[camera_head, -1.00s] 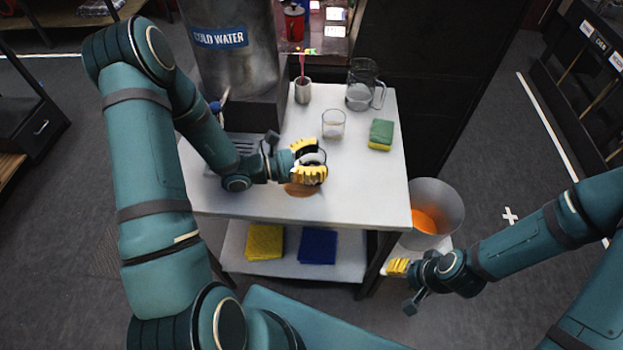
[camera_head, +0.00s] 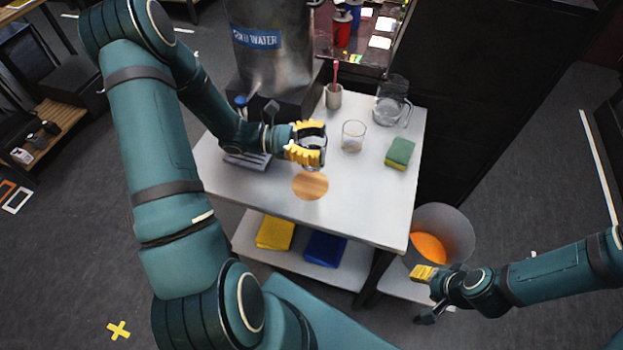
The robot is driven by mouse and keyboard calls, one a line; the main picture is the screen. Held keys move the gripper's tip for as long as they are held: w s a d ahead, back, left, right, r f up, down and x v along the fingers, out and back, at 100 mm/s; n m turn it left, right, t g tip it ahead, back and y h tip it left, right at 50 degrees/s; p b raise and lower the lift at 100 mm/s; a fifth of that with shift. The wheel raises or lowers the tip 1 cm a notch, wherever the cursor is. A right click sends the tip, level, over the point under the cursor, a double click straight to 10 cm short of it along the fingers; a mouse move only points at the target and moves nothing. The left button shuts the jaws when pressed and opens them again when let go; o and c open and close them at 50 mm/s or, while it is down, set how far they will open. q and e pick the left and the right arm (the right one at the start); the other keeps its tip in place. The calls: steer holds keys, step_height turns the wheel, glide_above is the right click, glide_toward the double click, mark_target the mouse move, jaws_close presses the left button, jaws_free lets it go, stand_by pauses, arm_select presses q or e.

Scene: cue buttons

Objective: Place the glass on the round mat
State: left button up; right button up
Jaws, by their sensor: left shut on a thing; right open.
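My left gripper (camera_head: 306,144) is shut on a clear glass (camera_head: 313,138), which shows between its yellow fingers. It is just beyond the round mat (camera_head: 310,187) in the picture, not covering it. I cannot tell whether the glass touches the table. The mat is a flat brown disc, bare, near the front of the white table. A second clear glass (camera_head: 353,137) stands upright on the table to the right of my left gripper. My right gripper (camera_head: 424,273) is open and empty, low at the right by the grey bin.
On the white table (camera_head: 365,205) are a glass pitcher (camera_head: 391,103), a cup with a red stick (camera_head: 333,97) and a green-yellow sponge (camera_head: 399,153). A metal water dispenser (camera_head: 268,60) stands at the back left. Yellow and blue cloths lie on the lower shelf. A grey bin (camera_head: 455,225) stands at right.

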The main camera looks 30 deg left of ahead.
arm_select(q)
steer(key=shift+s+a+f, duration=0.15)
steer(key=shift+a+f, duration=0.1)
step_height(320, 180, down, 9)
steer(key=shift+f+b, duration=0.1)
steer(key=shift+b, duration=0.65)
steer(key=shift+f, duration=0.2)
steer(key=o, duration=1.4)
steer(key=shift+c, duration=0.2)
steer(key=shift+r, duration=0.1)
